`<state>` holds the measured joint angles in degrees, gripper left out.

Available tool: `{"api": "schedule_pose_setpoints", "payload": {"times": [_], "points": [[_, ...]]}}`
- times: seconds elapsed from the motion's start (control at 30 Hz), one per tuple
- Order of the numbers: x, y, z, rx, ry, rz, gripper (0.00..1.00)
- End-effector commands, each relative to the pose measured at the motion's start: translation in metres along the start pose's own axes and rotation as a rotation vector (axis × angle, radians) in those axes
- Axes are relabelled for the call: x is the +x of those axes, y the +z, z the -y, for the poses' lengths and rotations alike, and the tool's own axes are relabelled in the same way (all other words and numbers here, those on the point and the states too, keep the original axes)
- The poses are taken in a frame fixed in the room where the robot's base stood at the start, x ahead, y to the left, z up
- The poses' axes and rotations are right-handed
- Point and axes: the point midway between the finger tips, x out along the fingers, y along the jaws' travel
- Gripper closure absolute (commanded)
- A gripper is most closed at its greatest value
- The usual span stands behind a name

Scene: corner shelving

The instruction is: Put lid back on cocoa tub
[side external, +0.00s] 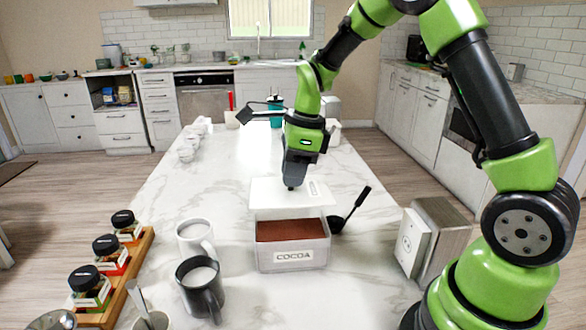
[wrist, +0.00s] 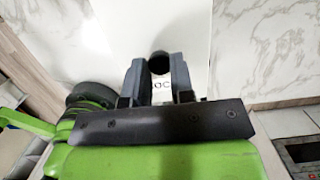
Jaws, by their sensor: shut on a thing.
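The cocoa tub (side external: 293,256) stands upright and open on the marble island, with brown powder inside and a COCOA label on its front. The white lid (side external: 270,191) is over the back part of the tub, and the powder in front stays uncovered. I cannot tell whether the lid touches the rim. My gripper (side external: 291,184) points down and is shut on the lid's dark knob. In the wrist view the round black knob (wrist: 160,63) shows between the fingers of my gripper (wrist: 159,76), with the white lid (wrist: 125,25) beyond.
A black ladle (side external: 352,209) lies right of the tub. Two mugs, white (side external: 193,237) and dark (side external: 203,290), stand left of it. A wooden rack (side external: 133,268) of jars is at far left. A metal-and-white box (side external: 440,235) stands right.

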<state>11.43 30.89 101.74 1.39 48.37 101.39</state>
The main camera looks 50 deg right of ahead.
Motion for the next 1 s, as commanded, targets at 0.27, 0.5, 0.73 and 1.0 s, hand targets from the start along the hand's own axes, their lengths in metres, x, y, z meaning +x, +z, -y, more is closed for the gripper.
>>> {"api": "schedule_pose_setpoints", "payload": {"times": [0.27,0.5,0.73,1.0], "points": [[0.012,-0.002,0.000,0.001,0.003,-0.001,0.96],[0.024,-0.005,-0.001,0.001,0.003,-0.001,0.96],[0.036,-0.007,-0.001,0.000,0.003,-0.001,0.96],[0.050,-0.010,-0.001,0.000,0.003,-0.001,0.96]]}}
